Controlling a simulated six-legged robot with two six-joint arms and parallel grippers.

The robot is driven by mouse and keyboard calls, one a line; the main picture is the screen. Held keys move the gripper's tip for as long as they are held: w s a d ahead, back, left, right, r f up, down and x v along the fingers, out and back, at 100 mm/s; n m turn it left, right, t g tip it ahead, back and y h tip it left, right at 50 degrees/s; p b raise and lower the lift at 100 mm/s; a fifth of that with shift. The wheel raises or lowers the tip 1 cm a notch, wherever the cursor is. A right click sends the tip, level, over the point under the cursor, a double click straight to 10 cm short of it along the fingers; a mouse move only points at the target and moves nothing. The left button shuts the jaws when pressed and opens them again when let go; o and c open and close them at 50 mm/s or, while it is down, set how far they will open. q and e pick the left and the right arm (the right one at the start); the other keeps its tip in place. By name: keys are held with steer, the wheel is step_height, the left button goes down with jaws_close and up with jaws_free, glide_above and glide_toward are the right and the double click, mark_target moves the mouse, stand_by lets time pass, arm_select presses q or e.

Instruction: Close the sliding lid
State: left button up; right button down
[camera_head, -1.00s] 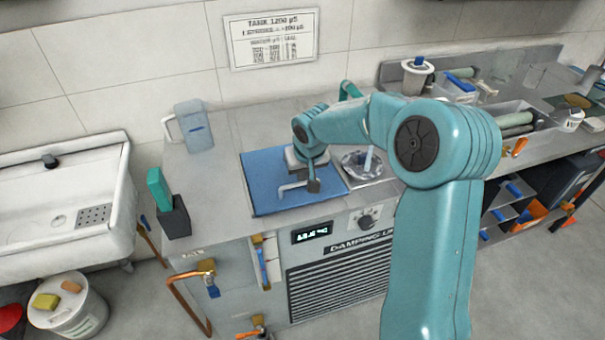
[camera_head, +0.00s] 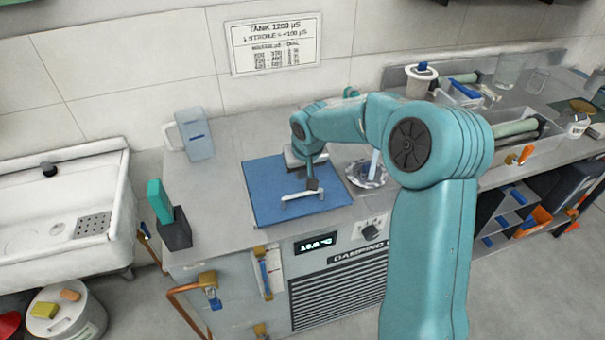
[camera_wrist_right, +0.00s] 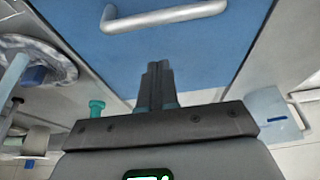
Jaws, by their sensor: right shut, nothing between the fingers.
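The sliding lid is a flat blue panel (camera_head: 265,180) on the grey counter unit, with a pale bar handle (camera_head: 300,197) near its front edge. The lid also shows in the right wrist view (camera_wrist_right: 205,62), with its handle (camera_wrist_right: 165,16) at the top. My right gripper (camera_head: 312,184) points down over the lid, just behind the handle. Its fingers (camera_wrist_right: 158,68) are together with nothing between them, and they look apart from the handle. My right arm hides part of the counter right of the lid. My left gripper is not in view.
A round shiny dish (camera_head: 357,180) with a pale stick sits right of the lid. A clear jug (camera_head: 197,138) stands at the back left, and a dark holder with a teal block (camera_head: 160,200) at the left edge. A sink (camera_head: 60,215) is further left.

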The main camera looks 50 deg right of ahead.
steer(key=v, duration=1)
steer(key=shift+r, duration=0.15)
steer(key=shift+w+d, duration=0.1)
